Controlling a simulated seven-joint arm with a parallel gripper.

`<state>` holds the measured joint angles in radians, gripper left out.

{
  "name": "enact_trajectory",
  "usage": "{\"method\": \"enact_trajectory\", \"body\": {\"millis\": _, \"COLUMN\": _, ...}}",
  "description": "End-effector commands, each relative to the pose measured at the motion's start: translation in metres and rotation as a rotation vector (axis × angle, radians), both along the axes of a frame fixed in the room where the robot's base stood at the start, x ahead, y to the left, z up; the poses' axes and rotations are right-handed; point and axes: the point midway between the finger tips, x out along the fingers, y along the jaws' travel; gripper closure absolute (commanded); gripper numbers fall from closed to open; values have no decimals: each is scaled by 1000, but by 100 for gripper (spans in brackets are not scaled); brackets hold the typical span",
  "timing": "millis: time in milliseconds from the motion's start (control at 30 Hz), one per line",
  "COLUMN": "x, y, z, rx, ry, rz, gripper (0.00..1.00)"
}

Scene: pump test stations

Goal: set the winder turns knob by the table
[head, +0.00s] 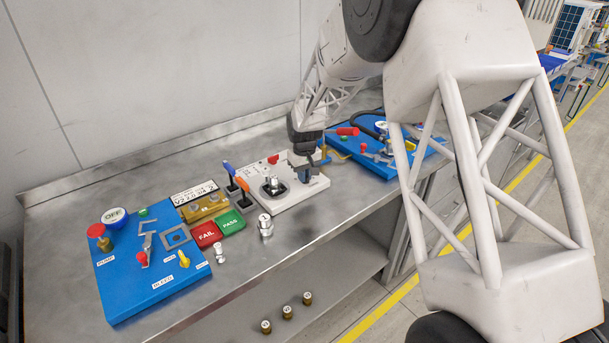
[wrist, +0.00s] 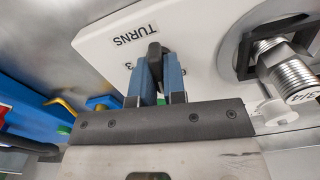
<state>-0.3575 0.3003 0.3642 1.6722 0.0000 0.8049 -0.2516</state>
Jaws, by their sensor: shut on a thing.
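The winder is a white panel (head: 290,200) on the bench, with a dark round fitting and a metal part (head: 272,183) on it. In the wrist view its corner reads TURNS beside a black turns knob (wrist: 154,50). A digit 3 (wrist: 127,65) shows by the knob; other marks are partly covered by the fingers. My gripper (wrist: 156,72) has its blue fingers shut on the knob, one on each side. In the head view my gripper (head: 312,172) is over the panel's right end and hides the knob. A small printed card (head: 193,193) stands left of the winder; its text is hard to read.
A blue pump board (head: 150,275) lies at left, with red FAIL (head: 206,234) and green PASS (head: 231,222) blocks near it. Another blue board (head: 375,160) is close on the right. A metal fitting (head: 265,226) stands in front.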

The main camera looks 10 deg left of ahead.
Motion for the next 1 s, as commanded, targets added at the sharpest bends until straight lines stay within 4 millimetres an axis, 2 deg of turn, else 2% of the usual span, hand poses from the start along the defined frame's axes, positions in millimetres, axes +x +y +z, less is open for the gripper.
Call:
{"method": "enact_trajectory", "body": {"millis": 333, "x": 0, "y": 0, "z": 1, "rx": 1, "ry": -1, "rz": 3, "gripper": 100}}
{"method": "enact_trajectory", "body": {"millis": 367, "x": 0, "y": 0, "z": 1, "rx": 1, "ry": -1, "rz": 3, "gripper": 85}}
{"method": "enact_trajectory", "body": {"millis": 500, "x": 0, "y": 0, "z": 1, "rx": 1, "ry": -1, "rz": 2, "gripper": 64}}
{"method": "enact_trajectory", "body": {"millis": 833, "x": 0, "y": 0, "z": 1, "rx": 1, "ry": -1, "rz": 2, "gripper": 63}}
{"method": "enact_trajectory", "body": {"millis": 1000, "x": 0, "y": 0, "z": 9, "rx": 1, "ry": -2, "rz": 2, "gripper": 63}}
